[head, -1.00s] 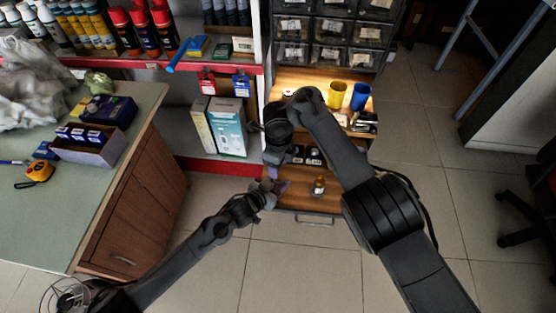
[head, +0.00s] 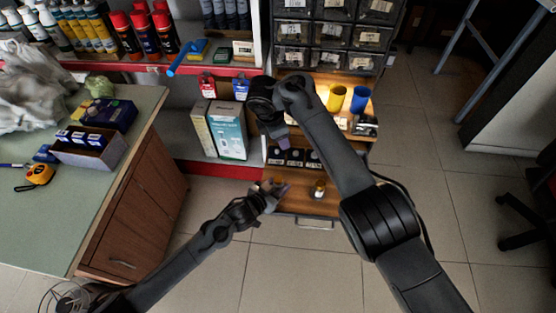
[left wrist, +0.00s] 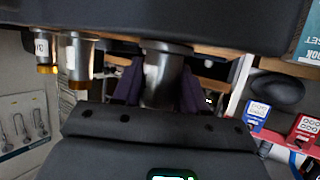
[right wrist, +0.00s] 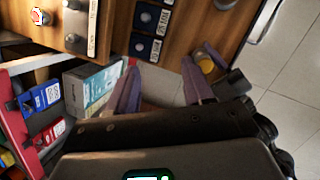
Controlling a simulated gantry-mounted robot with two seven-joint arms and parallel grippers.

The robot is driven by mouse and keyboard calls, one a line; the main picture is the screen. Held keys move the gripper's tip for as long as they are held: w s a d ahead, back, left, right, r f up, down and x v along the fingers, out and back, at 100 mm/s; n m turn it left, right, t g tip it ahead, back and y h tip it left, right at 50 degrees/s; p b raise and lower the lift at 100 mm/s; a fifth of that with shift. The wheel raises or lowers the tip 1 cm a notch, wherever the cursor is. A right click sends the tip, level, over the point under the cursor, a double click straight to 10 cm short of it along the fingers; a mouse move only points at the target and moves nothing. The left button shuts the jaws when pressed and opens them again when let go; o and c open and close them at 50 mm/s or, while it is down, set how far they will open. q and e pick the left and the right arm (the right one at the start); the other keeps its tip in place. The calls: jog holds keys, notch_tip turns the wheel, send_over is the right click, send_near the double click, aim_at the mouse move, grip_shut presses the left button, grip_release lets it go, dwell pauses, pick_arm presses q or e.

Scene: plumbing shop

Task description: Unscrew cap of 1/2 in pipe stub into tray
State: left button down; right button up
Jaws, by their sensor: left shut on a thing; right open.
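My left gripper (head: 273,187) is low at the wooden unit's front left. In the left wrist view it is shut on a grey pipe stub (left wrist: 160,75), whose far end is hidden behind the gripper. In the right wrist view a round brass-coloured top (right wrist: 206,65) shows between its fingers. Another pipe stub (head: 319,187) with a brass-coloured top stands on the board to the right. My right gripper (head: 283,143) is open and empty, above and apart from the left one. I cannot tell which container is the tray.
Black compartments (head: 296,157) with white labels stand behind the stubs. A yellow cup (head: 336,97) and a blue cup (head: 360,97) stand further back. Boxes (head: 228,130) stand on the shelf at left. Open tiled floor (head: 300,260) lies in front.

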jog(key=r+m, duration=0.2)
jog(key=m, duration=0.4)
jog(key=m+g+y, duration=0.2)
jog(key=m, duration=1.5)
send_over(278, 178)
jog(key=w, duration=0.1)
notch_tip(278, 178, down, 3)
jog(key=shift+g, duration=0.4)
jog(key=f, duration=0.6)
jog(key=s+f, duration=0.1)
jog(key=f, duration=0.2)
jog(key=shift+s+f, duration=0.1)
jog(key=shift+f, duration=1)
